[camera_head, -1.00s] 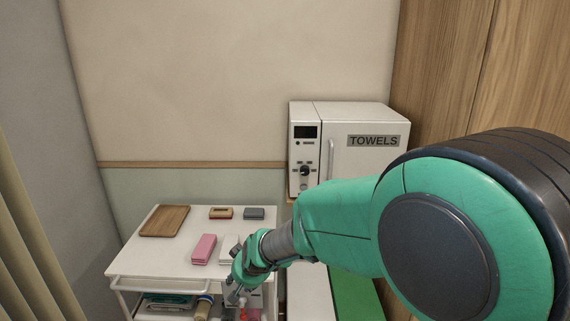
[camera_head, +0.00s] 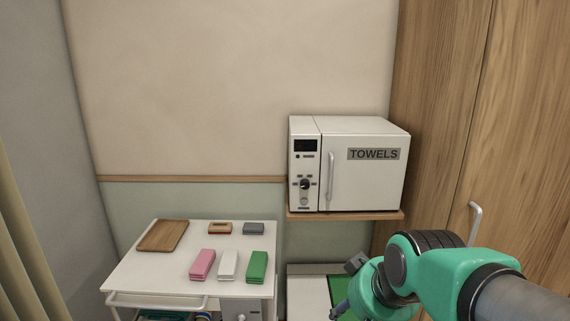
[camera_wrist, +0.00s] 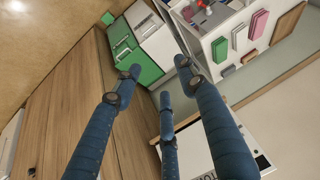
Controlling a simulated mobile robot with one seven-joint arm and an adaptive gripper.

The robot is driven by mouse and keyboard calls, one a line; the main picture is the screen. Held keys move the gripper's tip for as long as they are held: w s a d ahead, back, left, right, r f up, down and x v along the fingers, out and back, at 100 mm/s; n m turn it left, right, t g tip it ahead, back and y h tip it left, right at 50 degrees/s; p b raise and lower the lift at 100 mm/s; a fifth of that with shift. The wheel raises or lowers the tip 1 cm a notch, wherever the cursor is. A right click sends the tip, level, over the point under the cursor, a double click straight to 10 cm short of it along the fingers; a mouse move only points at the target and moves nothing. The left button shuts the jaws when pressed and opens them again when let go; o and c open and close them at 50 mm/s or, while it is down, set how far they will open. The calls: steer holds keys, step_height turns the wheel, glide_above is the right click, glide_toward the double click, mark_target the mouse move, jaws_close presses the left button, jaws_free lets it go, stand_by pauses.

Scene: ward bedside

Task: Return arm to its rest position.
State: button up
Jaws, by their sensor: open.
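My gripper (camera_head: 347,287) is at the lower right of the head view, past the cart's right edge and in front of the wooden cabinet. In the wrist view my gripper (camera_wrist: 160,80) has its blue fingers spread apart, with nothing between them. My green arm fills the lower right corner of the head view. No held thing shows in either view.
A white cart (camera_head: 135,278) at lower left bears a wooden board (camera_head: 163,235) and pink (camera_head: 202,264), white (camera_head: 228,265) and green (camera_head: 257,265) blocks. The towel warmer (camera_head: 365,180) sits on a shelf (camera_head: 345,215) behind my gripper. A wooden cabinet (camera_head: 510,130) with a handle (camera_head: 475,222) stands right.

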steer(key=s+d+m+h, duration=0.1)
steer(key=s+d, duration=0.6)
steer(key=s, duration=0.5)
steer(key=shift+s+d+m+h, duration=0.2)
steer(key=shift+m+h, duration=0.1)
stand_by(0.4)
